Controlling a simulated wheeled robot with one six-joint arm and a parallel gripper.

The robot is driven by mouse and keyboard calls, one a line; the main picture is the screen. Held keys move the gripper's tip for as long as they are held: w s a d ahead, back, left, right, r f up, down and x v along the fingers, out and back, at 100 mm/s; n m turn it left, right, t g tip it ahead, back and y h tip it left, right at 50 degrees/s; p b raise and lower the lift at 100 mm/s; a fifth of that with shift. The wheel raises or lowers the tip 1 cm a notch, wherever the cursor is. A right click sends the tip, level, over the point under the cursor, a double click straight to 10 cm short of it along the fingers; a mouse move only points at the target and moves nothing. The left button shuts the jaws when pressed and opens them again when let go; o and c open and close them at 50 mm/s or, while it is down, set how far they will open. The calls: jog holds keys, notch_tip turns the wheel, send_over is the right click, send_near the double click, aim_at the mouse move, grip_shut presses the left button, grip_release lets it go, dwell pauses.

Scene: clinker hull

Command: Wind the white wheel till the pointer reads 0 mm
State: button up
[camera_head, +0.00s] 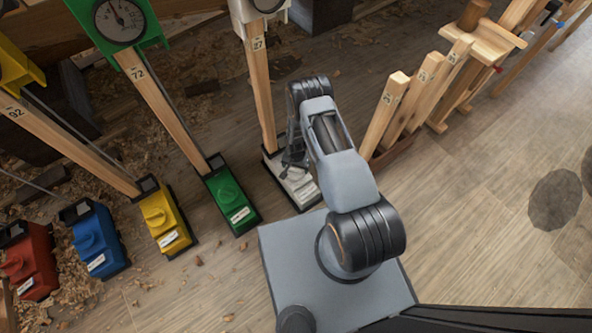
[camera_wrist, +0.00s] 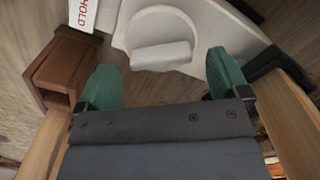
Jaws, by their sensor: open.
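The white wheel (camera_wrist: 160,36) shows in the wrist view as a round knob with a raised grip bar (camera_wrist: 160,54) across it. My gripper (camera_wrist: 161,64) is open, its two green pads to the left and right of the bar and apart from it. In the head view the white wheel's unit (camera_head: 301,187) stands on the floor at the foot of a post marked 27, partly hidden by my gripper (camera_head: 293,162). The white dial (camera_head: 262,6) at the top of that post is cut off by the frame edge, so its pointer cannot be read.
Green (camera_head: 230,195), yellow (camera_head: 166,217), blue (camera_head: 94,238) and red (camera_head: 27,260) units stand in a row to the left. Wooden slats (camera_head: 386,112) in a rack stand close on the right. Open floor lies farther right. A brown wooden block (camera_wrist: 66,68) shows beside the left pad.

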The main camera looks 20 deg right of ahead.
aim_at(296, 172)
jog(key=shift+f, duration=1.1)
jog(key=c, duration=0.9)
jog(key=shift+b, duration=0.3)
jog(key=shift+c, duration=0.2)
jog(key=shift+m, duration=0.3)
jog(key=m+b, duration=0.1)
jog(key=m, duration=0.2)
jog(key=shift+m+b, duration=0.3)
jog(key=shift+m, duration=0.1)
jog(key=m+b, duration=0.1)
jog(key=m, duration=0.4)
jog(key=shift+m, duration=0.4)
